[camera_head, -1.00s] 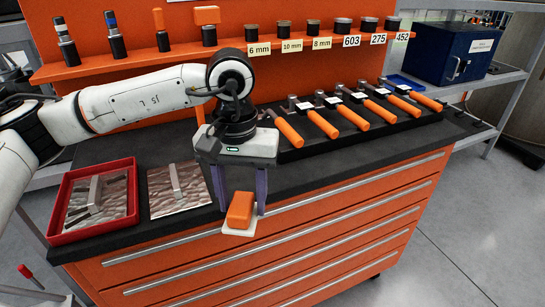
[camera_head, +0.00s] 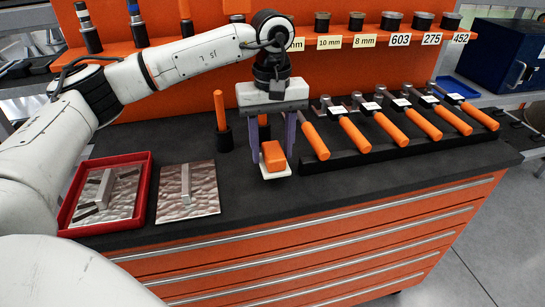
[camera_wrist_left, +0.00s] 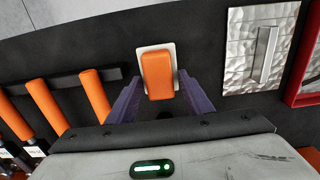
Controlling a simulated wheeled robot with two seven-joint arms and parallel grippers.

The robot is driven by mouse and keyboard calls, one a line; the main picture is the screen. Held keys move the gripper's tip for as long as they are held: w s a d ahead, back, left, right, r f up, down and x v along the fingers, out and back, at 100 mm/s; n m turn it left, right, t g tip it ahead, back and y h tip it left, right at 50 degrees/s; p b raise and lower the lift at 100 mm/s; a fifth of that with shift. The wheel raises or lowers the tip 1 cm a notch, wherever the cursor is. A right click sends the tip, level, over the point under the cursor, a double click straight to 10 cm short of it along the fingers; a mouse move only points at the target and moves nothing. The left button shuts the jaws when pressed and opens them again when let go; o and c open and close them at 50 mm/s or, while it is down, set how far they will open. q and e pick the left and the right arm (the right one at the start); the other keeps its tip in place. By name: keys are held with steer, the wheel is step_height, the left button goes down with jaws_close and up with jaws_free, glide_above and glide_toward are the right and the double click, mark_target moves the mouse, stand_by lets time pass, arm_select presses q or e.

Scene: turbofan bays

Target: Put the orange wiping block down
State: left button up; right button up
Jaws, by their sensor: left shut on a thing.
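The orange wiping block (camera_head: 273,155) with its white pad sits between the purple fingers of my left gripper (camera_head: 271,150), which is shut on it. The block is over the dark worktop (camera_head: 240,200), between the textured metal plate and the tool rack; I cannot tell whether the pad touches the surface. In the left wrist view the block (camera_wrist_left: 157,76) shows upright between the fingertips, with the white pad at its far side. My right gripper is not in view.
A red tray (camera_head: 146,190) holding a metal plate stands at the left, beside a textured plate (camera_head: 188,205) with a bar. A rack of orange-handled tools (camera_head: 370,150) lies to the right. A dark holder (camera_head: 224,138) with an orange handle stands behind. Worktop in front is clear.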

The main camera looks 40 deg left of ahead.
mark_target(272, 158)
arm_select(q)
steer(key=shift+f, duration=1.55)
steer(key=shift+f, duration=0.1)
steer(key=shift+f, duration=0.15)
steer(key=o, duration=0.9)
steer(key=shift+o, duration=0.2)
steer(key=shift+r, duration=0.2)
step_height(272, 158, up, 12)
steer(key=shift+r+b, duration=0.1)
steer(key=shift+b, duration=0.25)
